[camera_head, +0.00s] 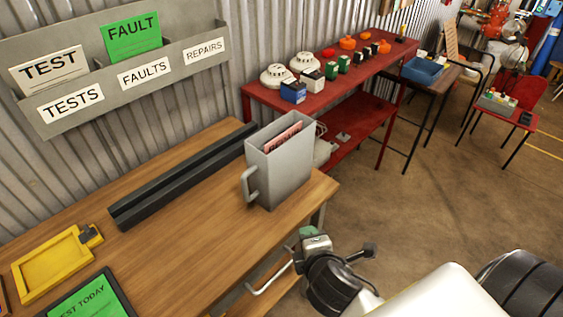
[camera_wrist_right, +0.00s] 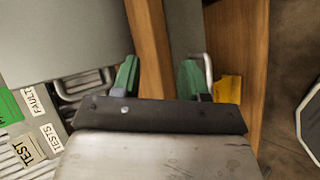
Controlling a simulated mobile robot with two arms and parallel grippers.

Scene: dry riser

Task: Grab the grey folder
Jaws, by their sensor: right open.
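The grey folder (camera_head: 280,160) is an upright, box-like holder with a handle on its left side. It stands on the wooden bench near its right end, with pink-red papers (camera_head: 283,138) inside. My right gripper (camera_head: 312,240) is in front of the bench's right end, below and to the right of the folder and apart from it. In the right wrist view my right gripper (camera_wrist_right: 158,78) shows two green fingertips spread apart with nothing between them. A large grey surface fills that view's upper left; I cannot tell for sure whether it is the folder. My left gripper is out of view.
A grey wall rack (camera_head: 125,70) hangs above. A red table (camera_head: 330,90) with detectors stands to the right, beside open floor.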

